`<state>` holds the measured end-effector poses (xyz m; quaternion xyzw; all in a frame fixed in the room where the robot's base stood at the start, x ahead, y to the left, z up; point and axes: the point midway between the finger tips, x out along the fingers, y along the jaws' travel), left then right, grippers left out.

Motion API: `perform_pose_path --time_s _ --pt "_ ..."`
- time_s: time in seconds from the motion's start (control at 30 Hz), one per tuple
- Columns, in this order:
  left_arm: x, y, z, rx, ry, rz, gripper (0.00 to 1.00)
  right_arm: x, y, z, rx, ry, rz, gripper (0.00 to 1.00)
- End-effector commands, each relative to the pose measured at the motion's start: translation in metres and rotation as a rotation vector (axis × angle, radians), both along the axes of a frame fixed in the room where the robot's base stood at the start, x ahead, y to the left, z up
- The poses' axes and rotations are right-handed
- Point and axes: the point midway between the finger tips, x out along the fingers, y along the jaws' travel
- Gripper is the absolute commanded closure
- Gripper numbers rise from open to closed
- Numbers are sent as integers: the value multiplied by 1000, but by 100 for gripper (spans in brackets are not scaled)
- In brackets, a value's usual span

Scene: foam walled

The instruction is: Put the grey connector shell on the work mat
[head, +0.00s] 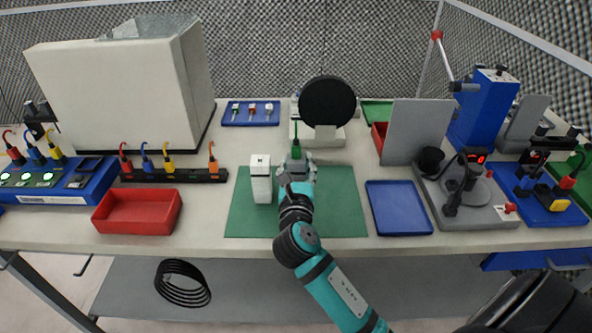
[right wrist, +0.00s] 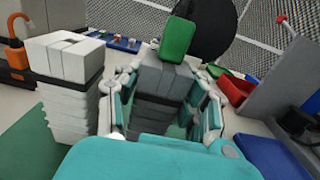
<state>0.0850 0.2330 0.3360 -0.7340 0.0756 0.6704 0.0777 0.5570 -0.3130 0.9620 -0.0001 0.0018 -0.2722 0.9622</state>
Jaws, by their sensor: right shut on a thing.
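My right gripper (head: 296,164) is over the back middle of the green work mat (head: 335,215). It is shut on the grey connector shell (head: 296,153), a ribbed grey block. In the right wrist view the shell (right wrist: 165,80) stands roughly upright between the two fingers, and a green piece (right wrist: 178,40) shows at its top. The fingers and palm hide its lower part, so I cannot tell whether it touches the mat. A similar white block (head: 261,184) stands on the mat to the left, apart from the gripper. My left gripper is not in view.
A red tray (head: 137,212) lies left of the mat and a blue tray (head: 398,208) right of it. A round black disc on a stand (head: 326,102) is behind. A grey upright panel (head: 416,131) stands at right. The front and right of the mat are clear.

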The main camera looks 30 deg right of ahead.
Motion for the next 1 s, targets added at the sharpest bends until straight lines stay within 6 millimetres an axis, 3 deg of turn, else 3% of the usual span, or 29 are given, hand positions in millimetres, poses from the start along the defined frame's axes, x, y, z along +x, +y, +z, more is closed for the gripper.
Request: perform_pose_path --time_s 0.37,0.4,0.57,0.9,1.0 --pt "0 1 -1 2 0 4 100 0 0 -3 -2 -3 1 96" --pt "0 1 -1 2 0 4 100 0 0 -5 -1 -2 1 59" --pt "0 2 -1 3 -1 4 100 0 0 -4 0 -2 1 38" --pt "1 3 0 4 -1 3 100 0 0 0 0 -4 1 37" --pt "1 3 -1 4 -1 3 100 -10 7 -3 2 -1 2 37"
